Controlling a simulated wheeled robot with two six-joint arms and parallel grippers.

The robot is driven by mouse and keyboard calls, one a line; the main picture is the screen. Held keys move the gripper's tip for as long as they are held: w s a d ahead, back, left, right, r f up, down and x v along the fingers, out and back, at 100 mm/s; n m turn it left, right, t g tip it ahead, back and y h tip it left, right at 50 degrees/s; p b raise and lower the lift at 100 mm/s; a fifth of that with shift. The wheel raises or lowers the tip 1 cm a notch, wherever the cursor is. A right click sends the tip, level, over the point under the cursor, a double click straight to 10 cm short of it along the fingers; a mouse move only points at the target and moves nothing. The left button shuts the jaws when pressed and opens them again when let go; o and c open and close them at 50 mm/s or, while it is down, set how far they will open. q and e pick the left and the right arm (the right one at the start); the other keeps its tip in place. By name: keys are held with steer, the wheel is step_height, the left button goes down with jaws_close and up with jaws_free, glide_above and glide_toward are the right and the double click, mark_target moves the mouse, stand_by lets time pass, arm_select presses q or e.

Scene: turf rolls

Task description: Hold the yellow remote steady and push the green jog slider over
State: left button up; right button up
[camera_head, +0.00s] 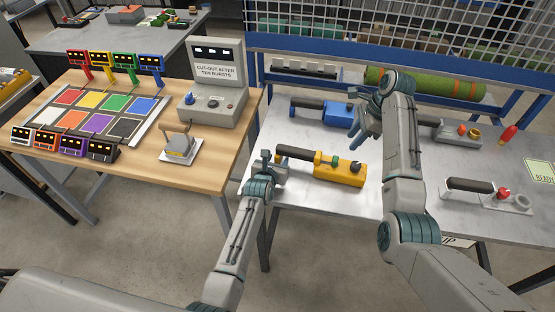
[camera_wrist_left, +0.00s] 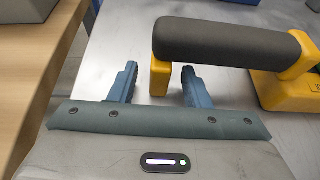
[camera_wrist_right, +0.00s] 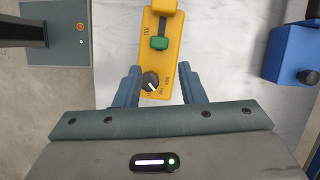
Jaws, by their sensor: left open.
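The yellow remote (camera_head: 338,172) lies on the grey table (camera_head: 300,220), with a black grip at its left end. My left gripper (camera_head: 268,160) is open at that end. In the left wrist view, the yellow post (camera_wrist_left: 160,77) under the black grip (camera_wrist_left: 228,45) shows between the open fingers of my left gripper (camera_wrist_left: 160,82); I cannot tell if they touch it. The green jog slider (camera_wrist_right: 159,43) shows on the remote's face, above a dark knob (camera_wrist_right: 151,80). My right gripper (camera_wrist_right: 161,82) is open, with the knob end seen between its fingers, apparently above the remote.
A blue handled unit (camera_head: 338,116) lies behind the yellow remote. Grey units (camera_head: 462,136) and a red-knobbed unit (camera_head: 490,194) lie to the right. A green roll (camera_head: 440,85) lies along the back. A wooden table (camera_head: 225,140) with coloured pads stands left.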

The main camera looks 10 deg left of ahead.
arm_select(q)
steer(key=shift+w+f, duration=0.25)
steer(key=shift+w, duration=0.35)
steer(key=shift+c, duration=0.4)
jaws_close()
arm_select(e)
jaws_close()
steer(key=s+n+t, duration=0.1)
steer(key=n, duration=0.2)
steer(key=s+d+f+n+t, duration=0.1)
steer(key=n, duration=0.2)
steer(key=d+n+t, duration=0.1)
steer(key=n, duration=0.2)
steer(key=shift+s+d+f+y, duration=0.1)
steer(key=shift+s+f+y, duration=0.15)
steer(key=shift+s+y, duration=0.15)
steer(key=s+n+t, duration=0.1)
steer(key=n, duration=0.1)
steer(key=s+d+n, duration=0.1)
steer(key=n, duration=0.2)
steer(key=s+r+n+t, duration=0.1)
steer(key=n, duration=0.1)
steer(key=shift+s+d+n+t+y, duration=0.25)
steer(key=shift+d+n+t+y, duration=0.05)
steer(key=shift+n, duration=0.1)
